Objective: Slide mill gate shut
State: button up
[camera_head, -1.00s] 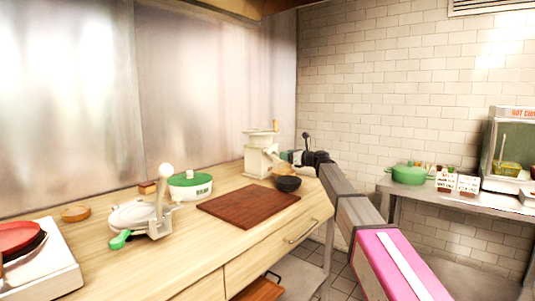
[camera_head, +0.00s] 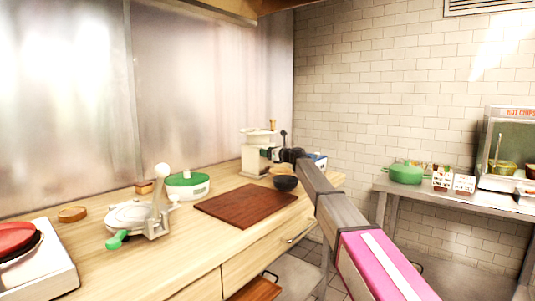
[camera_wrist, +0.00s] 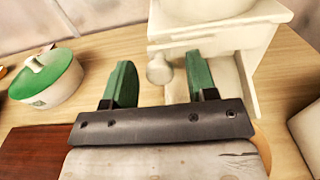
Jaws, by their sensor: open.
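The mill (camera_head: 256,152) is a cream-white box-shaped grinder standing at the far end of the wooden counter. In the wrist view, the mill (camera_wrist: 225,42) fills the upper right. A round pale knob (camera_wrist: 159,70) shows on its side, probably the gate's pull; the gate plate itself I cannot make out clearly. My gripper (camera_wrist: 162,82) is open, with its green fingers on either side of the knob in the picture. I cannot tell whether it touches the knob. In the head view, my gripper (camera_head: 270,154) is at the mill's right side, partly hidden by my arm.
A brown cutting board (camera_head: 245,206), a green-lidded white pot (camera_head: 187,185) and a press with a green handle (camera_head: 140,218) stand nearer. A steel side table (camera_head: 425,190) is at the right.

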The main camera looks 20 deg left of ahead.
grip_shut()
jog(key=shift+w+d, duration=0.25)
jog(key=shift+w, duration=0.35)
jog(key=shift+w+d, duration=0.25)
jog(key=shift+w, duration=0.35)
jog(key=shift+w+d, duration=0.25)
jog(key=shift+w, duration=0.35)
grip_release()
jog(key=shift+w, duration=0.1)
jog(key=shift+d, duration=0.15)
jog(key=shift+s+d, duration=0.25)
jog(key=v, duration=1)
